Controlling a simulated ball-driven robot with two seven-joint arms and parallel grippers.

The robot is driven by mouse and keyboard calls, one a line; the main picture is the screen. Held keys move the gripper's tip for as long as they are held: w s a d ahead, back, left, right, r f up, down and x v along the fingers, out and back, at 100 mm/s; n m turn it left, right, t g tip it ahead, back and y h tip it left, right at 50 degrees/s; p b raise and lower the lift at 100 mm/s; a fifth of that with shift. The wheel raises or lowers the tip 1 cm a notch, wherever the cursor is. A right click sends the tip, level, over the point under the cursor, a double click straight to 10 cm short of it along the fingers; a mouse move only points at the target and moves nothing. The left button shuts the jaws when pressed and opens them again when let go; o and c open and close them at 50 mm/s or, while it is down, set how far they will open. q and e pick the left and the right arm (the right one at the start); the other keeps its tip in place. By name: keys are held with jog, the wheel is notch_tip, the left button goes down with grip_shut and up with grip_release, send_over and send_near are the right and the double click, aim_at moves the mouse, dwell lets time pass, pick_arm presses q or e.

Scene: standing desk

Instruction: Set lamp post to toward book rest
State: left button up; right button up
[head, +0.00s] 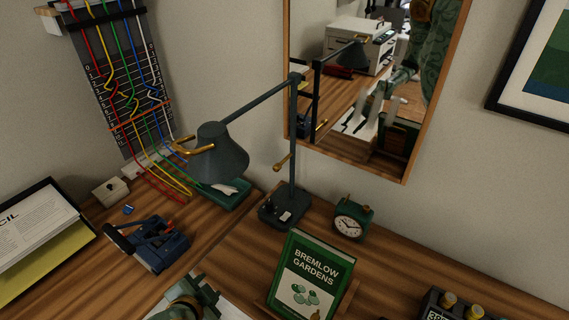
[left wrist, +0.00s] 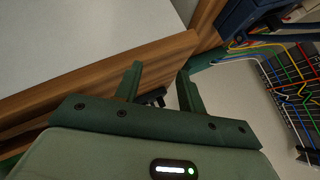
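The dark lamp's post (head: 293,150) stands upright on its base (head: 285,208). A brass knob (head: 284,162) sticks out leftward from the post. The lamp's arm (head: 258,97) reaches left from the post top, and its shade (head: 218,155) with a brass handle hangs over the left part of the desk. The book rest (head: 348,300) stands front right of the base and holds a green book (head: 308,278). My left gripper (head: 203,290) is at the bottom edge, low and apart from the lamp. In the left wrist view it (left wrist: 160,78) is open and empty. My right gripper is out of view.
A blue device (head: 152,245) and a white box (head: 110,190) lie left on the desk. A green tray (head: 225,193) sits under the shade. A green clock (head: 352,218) stands right of the lamp base. A mirror (head: 365,75) hangs behind the lamp, and a wire board (head: 125,85) hangs left.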

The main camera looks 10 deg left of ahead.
pick_arm(q)
jog(key=w+d+r+m+t+h, duration=0.25)
jog(key=w+r+t+h, duration=0.2)
jog(key=w+r, duration=0.45)
jog(key=t+h, duration=0.3)
jog(key=h, duration=0.1)
send_near(278, 167)
jog(key=shift+m+y, duration=0.25)
jog(key=shift+m, duration=0.2)
jog(key=b+x, duration=0.1)
jog(key=x, duration=0.2)
jog(key=b+x, duration=0.2)
jog(key=x, duration=0.2)
jog(key=f+b+x, duration=0.1)
jog(key=x, duration=0.3)
jog(key=shift+w, duration=0.2)
jog(key=shift+w+d+r, duration=0.2)
jog(key=shift+w, duration=0.45)
grip_shut()
